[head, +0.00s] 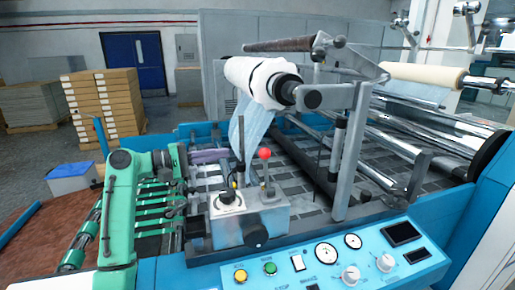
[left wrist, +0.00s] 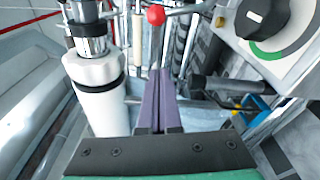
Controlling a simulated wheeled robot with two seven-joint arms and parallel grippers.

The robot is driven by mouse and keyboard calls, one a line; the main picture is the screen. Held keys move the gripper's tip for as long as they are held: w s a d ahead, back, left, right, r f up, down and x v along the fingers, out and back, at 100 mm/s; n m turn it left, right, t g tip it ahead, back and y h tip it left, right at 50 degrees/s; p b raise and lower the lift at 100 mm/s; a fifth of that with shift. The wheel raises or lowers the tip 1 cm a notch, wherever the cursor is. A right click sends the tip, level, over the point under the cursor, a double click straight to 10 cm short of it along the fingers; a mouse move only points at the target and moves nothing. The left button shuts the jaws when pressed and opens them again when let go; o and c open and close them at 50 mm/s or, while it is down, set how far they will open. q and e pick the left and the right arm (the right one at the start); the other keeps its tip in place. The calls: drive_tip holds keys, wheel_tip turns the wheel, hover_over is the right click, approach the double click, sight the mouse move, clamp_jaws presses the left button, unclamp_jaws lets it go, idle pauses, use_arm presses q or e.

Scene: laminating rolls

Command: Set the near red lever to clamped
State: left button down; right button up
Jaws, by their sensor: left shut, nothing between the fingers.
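The red lever shows as a red ball knob (head: 265,154) on a thin, roughly upright stem above a grey block (head: 262,218). In the left wrist view the red knob (left wrist: 155,14) is at the top, beyond the fingertips. My left gripper (head: 226,154) reaches in from the left, its purple fingers left of the knob and apart from it. In the left wrist view its fingers (left wrist: 160,75) are together with nothing between them. The stem's lower end is partly hidden in the wrist view. My right gripper is not in view.
A black-topped control (head: 228,197) and a dark upright rod stand left of the lever. A white roll (head: 262,80) with blue film hangs above. A grey bracket (head: 350,150) rises to the right. The blue control panel (head: 330,262) lies in front.

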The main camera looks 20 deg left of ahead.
sight(265, 166)
use_arm(q)
drive_tip(key=w+d+p, duration=0.3)
drive_tip(key=d+p, duration=0.3)
drive_tip(key=d, duration=0.3)
drive_tip(key=shift+r+p, duration=0.2)
drive_tip(key=shift+p, duration=0.2)
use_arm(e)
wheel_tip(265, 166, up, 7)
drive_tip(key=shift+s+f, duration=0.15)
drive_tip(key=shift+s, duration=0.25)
use_arm(q)
drive_tip(key=shift+f, duration=0.1)
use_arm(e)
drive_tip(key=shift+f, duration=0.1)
use_arm(q)
drive_tip(key=shift+s+d+r+m+b, duration=0.1)
drive_tip(key=shift+s+r+m+b, duration=0.15)
drive_tip(key=shift+m+b, duration=0.1)
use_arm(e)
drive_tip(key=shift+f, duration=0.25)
